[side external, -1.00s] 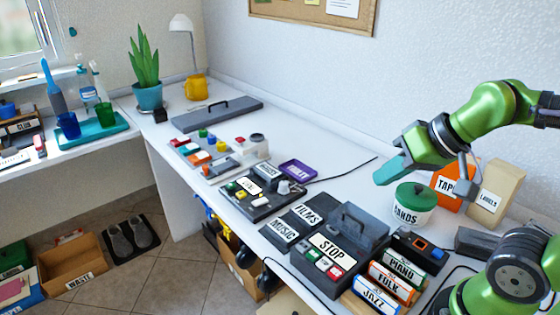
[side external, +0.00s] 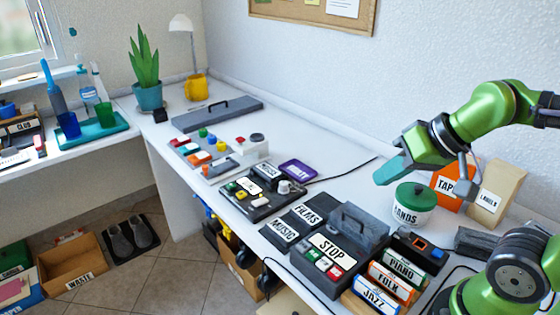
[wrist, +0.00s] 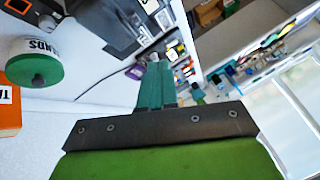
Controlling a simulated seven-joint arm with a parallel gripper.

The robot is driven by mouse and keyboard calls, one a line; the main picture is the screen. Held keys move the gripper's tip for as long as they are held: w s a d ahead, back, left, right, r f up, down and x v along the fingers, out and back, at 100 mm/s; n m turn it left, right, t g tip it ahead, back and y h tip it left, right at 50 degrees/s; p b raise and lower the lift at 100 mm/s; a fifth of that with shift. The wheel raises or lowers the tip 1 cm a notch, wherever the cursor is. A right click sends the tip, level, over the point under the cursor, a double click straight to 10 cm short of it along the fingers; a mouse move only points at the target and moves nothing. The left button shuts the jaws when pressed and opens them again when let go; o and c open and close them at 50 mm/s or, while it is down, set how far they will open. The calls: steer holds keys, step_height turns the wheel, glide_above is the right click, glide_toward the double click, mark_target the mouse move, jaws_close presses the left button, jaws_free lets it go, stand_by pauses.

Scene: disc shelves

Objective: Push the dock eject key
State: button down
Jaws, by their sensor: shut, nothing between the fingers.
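No key reads clearly as the dock eject key in these views. A dark STOP unit (side external: 312,270) on the desk carries a white STOP label and small green, white and red keys (side external: 328,266). Behind it to the left, a dark panel (side external: 268,207) carries small coloured keys (side external: 238,190), a white label and a pale knob. My gripper (side external: 380,179) is raised above the desk, right of both units and apart from them. Its green fingers are together and empty; they also show in the wrist view (wrist: 155,62).
A green BANDS tin (side external: 411,208) stands below my gripper. An orange TAPE box (side external: 446,182) and a LABELS box (side external: 494,198) stand to its right. PIANO, FOLK and JAZZ cases (side external: 390,285) lie at the front. The desk strip along the wall is mostly clear.

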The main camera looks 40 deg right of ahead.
steer(key=shift+f, duration=0.1)
steer(key=n+t, duration=0.2)
steer(key=n, duration=1.3)
glide_above(243, 195)
step_height(243, 195, down, 11)
steer(key=shift+f, duration=4.3)
